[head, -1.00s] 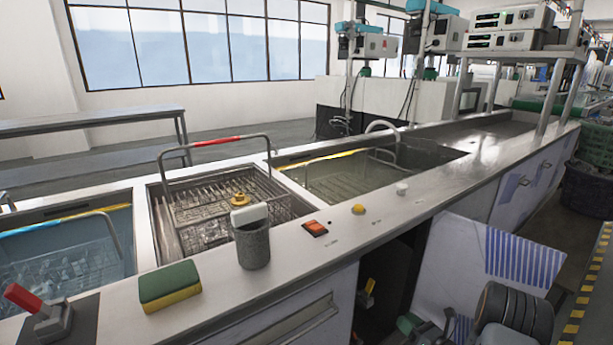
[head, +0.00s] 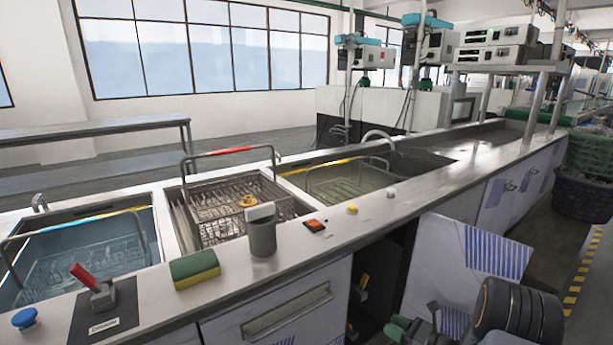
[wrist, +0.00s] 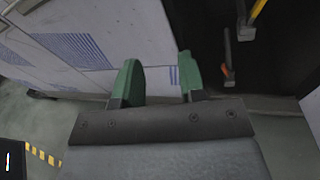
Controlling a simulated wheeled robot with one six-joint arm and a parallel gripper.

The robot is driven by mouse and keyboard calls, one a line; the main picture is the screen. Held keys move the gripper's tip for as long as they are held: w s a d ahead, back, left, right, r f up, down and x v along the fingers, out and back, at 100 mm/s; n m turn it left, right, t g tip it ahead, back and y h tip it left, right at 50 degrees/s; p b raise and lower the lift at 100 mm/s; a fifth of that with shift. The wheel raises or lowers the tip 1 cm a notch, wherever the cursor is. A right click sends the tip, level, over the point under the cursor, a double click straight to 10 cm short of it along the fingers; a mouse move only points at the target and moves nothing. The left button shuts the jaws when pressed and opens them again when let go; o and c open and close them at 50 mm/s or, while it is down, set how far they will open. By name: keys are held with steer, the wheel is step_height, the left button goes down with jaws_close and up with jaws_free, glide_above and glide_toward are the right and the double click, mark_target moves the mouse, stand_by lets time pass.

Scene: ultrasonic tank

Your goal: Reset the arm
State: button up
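My gripper (wrist: 158,80) shows in the wrist view as two green fingers held apart, with nothing between them. It points toward the bench's lower front, near a dark opening. In the head view, part of my arm (head: 515,312) is folded low at the bottom right, in front of the cabinet panels and below the countertop. Green parts near the bottom edge there look like my gripper, but they are partly cut off. The gripper appears clear of the objects on the counter.
The steel counter (head: 345,235) holds a green-yellow sponge (head: 195,269), a grey cup (head: 262,238), a red lever (head: 92,284) and a blue button (head: 25,318). Tanks with handled baskets lie behind. An open cabinet bay (head: 380,275) is near my arm.

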steer(key=s+a+r+n+g+h+p, duration=0.1)
steer(key=s+a+r+n+g+p, duration=0.3)
steer(key=r, duration=0.4)
steer(key=s+a+r+n+g+h+p, duration=0.1)
steer(key=s+a+r+n+g+p, duration=0.25)
steer(key=r+n, duration=0.35)
steer(key=s+a+r+n+g+h+p, duration=0.1)
steer(key=s+a+r+n+g+p, duration=0.3)
steer(key=r, duration=0.5)
steer(key=s+d+r+n+t+h+p, duration=0.1)
steer(key=s+r+n+t+h+p, duration=0.1)
steer(key=s+r+n+h+p, duration=0.2)
steer(key=s+d+r+n+t+h+p, duration=0.1)
steer(key=s+r+n+h+p, duration=0.4)
steer(key=r, duration=0.8)
steer(key=n+t+p, duration=0.1)
steer(key=n+p, duration=0.2)
steer(key=n, duration=0.1)
steer(key=shift+s+d+r, duration=0.15)
steer(key=shift+d+r, duration=0.05)
steer(key=shift+d, duration=0.15)
